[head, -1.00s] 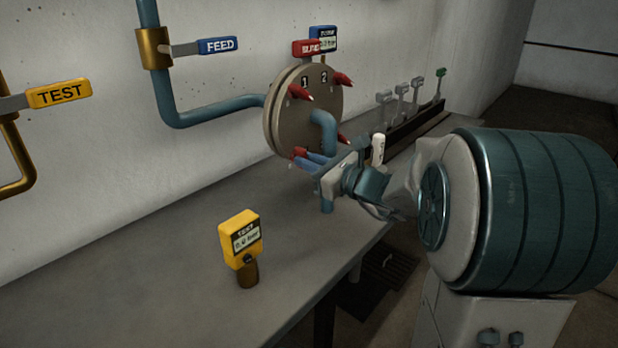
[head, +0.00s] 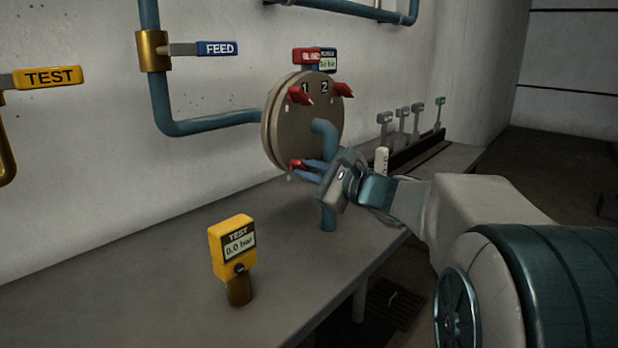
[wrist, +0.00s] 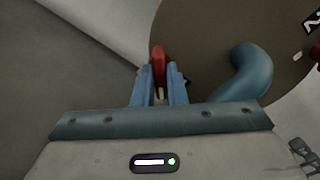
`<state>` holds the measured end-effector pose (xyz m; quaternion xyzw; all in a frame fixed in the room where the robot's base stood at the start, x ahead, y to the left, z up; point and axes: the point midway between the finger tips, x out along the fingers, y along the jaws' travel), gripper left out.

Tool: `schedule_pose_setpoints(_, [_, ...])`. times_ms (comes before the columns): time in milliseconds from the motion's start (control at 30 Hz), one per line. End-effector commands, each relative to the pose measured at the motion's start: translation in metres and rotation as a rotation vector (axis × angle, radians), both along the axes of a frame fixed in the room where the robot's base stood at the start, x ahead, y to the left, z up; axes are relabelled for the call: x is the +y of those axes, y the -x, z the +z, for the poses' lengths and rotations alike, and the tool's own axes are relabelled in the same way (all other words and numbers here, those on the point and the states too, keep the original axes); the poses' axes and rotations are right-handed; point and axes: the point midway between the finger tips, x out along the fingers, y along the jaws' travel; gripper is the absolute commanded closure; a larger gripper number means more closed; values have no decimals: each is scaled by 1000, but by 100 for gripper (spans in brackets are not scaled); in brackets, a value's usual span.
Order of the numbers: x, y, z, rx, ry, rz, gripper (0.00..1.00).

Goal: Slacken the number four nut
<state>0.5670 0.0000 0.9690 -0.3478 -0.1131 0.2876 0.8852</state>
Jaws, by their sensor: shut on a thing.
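The round brown flange (head: 290,140) stands against the wall with red winged nuts around its face. Nuts by the labels 1 (head: 299,96) and 2 (head: 343,90) show at the top. My gripper (head: 306,168) is at the lower-left red nut (head: 296,163), its blue fingers shut on it. In the wrist view this nut (wrist: 158,58) sits between the fingertips (wrist: 158,78). No number shows beside it. The lower-right nut is not visible in the head view, where my wrist covers that area.
A blue pipe (head: 326,150) bends out of the flange close to my gripper. A yellow TEST gauge (head: 233,248), reading 0.0 bar, stands on the bench (head: 140,290). FEED (head: 216,48) and TEST (head: 46,77) handles are on the wall pipes. Small levers (head: 403,120) stand at the right.

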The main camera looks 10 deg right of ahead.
Motion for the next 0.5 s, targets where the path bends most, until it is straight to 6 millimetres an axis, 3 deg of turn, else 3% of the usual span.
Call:
schedule_pose_setpoints(400, [1,0,0,-4,5,1,100])
schedule_pose_setpoints(433, [1,0,0,-3,4,1,80])
schedule_pose_setpoints(500, [1,0,0,-3,4,1,66])
